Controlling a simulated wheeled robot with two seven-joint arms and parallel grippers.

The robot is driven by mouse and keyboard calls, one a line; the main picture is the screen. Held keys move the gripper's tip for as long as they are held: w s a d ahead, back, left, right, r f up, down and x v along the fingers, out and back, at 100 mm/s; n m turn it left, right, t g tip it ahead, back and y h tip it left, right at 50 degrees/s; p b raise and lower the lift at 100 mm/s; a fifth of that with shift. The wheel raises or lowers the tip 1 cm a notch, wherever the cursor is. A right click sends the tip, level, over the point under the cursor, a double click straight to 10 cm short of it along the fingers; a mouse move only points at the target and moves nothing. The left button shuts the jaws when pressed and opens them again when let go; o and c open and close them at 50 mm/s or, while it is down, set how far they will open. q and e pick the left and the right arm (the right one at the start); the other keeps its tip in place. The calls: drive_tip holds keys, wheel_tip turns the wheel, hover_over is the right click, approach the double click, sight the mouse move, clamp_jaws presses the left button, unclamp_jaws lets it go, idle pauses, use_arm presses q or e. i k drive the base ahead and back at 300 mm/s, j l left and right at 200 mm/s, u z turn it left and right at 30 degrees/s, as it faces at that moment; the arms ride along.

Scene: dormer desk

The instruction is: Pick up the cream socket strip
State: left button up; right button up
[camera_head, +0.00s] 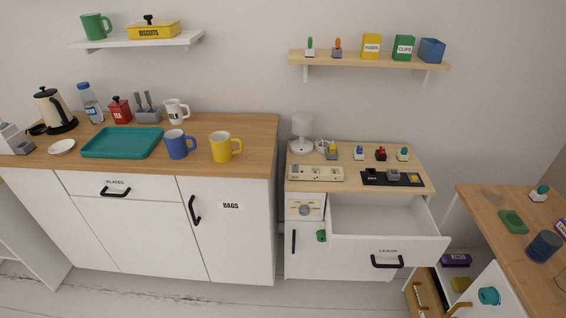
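The cream socket strip (315,173) is a long, flat, pale block with dark socket marks along its top. It lies at the front left of the small wooden-topped desk (350,153), left of a black strip or tray (392,178). Nothing covers it. Neither of my grippers shows in the head view.
Below the strip, a drawer labelled LEADS (388,251) stands pulled out and looks empty. A white lamp (302,133) and several small coloured plug-like items stand behind it. A counter (263,135) with mugs is left; another table (480,205) is right.

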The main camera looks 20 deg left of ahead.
sight(327, 175)
drive_tip(key=i+l+u, duration=0.25)
drive_tip(key=u, duration=0.2)
drive_tip(key=i+l+u, duration=0.5)
drive_tip(key=l+u, duration=0.35)
drive_tip(key=i+l+u, duration=0.15)
drive_tip(key=l+u, duration=0.25)
drive_tip(key=l, duration=0.15)
